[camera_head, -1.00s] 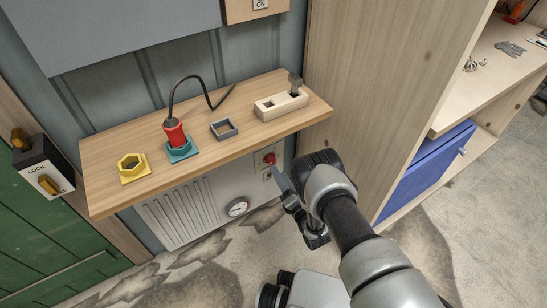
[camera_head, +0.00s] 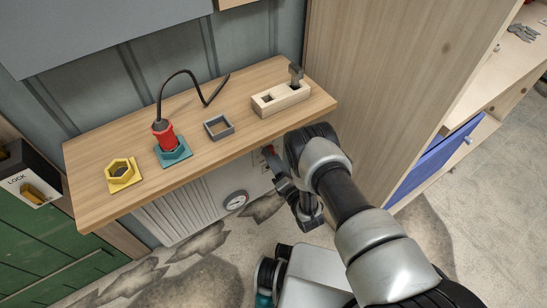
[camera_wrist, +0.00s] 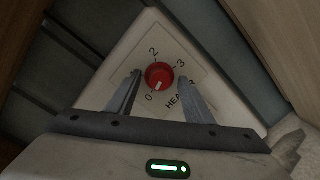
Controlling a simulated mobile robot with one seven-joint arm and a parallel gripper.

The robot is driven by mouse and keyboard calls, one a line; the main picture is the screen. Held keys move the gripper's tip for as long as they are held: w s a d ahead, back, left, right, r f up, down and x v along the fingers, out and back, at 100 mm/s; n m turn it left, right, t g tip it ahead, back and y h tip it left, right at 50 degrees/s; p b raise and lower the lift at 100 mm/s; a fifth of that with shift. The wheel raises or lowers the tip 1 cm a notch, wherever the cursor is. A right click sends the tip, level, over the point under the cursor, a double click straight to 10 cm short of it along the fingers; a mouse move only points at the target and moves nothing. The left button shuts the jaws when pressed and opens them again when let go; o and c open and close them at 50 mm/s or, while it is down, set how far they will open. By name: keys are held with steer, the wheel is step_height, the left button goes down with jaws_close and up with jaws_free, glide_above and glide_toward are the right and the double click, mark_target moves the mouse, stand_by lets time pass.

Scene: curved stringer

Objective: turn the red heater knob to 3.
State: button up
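The red heater knob (camera_wrist: 160,75) sits on a pale panel in the wrist view, with numbers 0, 2 and 3 readable around it. Its white mark points down, close to the 0. My gripper (camera_wrist: 159,78) is open, with one finger on each side of the knob. A gap shows between each finger and the knob; whether the tips reach down to its depth I cannot tell. In the head view the heater (camera_head: 186,208) is under the wooden shelf, and my arm hides most of the knob's area.
The wooden shelf (camera_head: 215,155) overhangs the heater and holds a yellow hex piece (camera_head: 122,172), a red plug on a teal base (camera_head: 173,152), a grey square frame (camera_head: 218,127) and a wooden block (camera_head: 281,100).

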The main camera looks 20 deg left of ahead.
steer(key=c, duration=1)
steer(key=shift+c, duration=0.2)
